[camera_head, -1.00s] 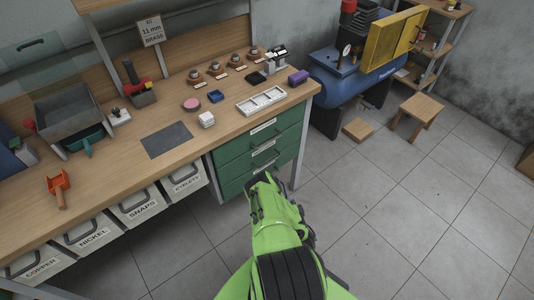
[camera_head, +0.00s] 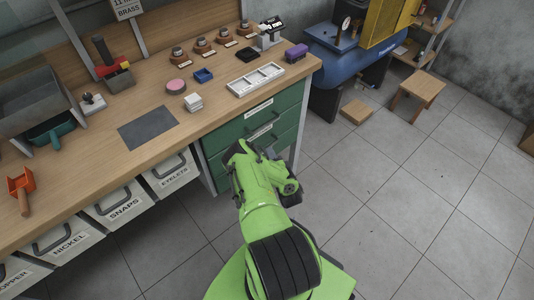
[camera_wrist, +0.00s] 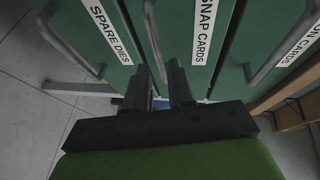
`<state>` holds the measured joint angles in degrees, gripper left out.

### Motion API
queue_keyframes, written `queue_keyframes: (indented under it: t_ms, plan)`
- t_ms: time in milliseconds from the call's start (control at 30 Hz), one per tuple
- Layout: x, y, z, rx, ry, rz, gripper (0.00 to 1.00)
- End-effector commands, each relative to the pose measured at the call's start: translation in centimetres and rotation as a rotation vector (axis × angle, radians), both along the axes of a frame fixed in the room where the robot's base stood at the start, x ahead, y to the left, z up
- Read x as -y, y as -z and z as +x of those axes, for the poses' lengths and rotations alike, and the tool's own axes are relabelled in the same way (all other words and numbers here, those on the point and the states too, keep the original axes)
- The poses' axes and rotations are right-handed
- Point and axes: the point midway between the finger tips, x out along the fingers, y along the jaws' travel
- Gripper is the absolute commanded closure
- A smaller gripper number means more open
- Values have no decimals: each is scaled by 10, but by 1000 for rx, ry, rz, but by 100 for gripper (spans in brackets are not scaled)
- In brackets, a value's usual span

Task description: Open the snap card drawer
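The snap card drawer (camera_wrist: 177,28) is the middle of the green drawers and looks shut in the wrist view. Its white label (camera_wrist: 204,28) reads SNAP CARDS, and its grey bar handle (camera_wrist: 152,30) runs down toward my fingers. My gripper (camera_wrist: 160,82) is open, with its dark fingers apart. The handle's near end shows between the fingertips; I cannot tell whether they touch it. In the head view, my green arm hides the fingertips and part of the lower drawers.
The SPARE DIES drawer (camera_wrist: 85,65) and another card drawer (camera_wrist: 262,25) lie on either side in the wrist view. The workbench (camera_head: 150,165) stands above, with a white tray (camera_head: 255,78) near its corner. Floor to the right is free up to a stool (camera_head: 420,87).

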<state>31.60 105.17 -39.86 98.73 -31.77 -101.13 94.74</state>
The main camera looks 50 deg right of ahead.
Motion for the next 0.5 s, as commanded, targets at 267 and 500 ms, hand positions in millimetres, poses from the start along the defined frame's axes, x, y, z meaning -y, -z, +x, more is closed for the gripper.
queue_keyframes:
  t_ms: [267,500]
  plan:
    - [28,12,39,3,1,0,77]
    - [31,10,43,-1,1,0,77]
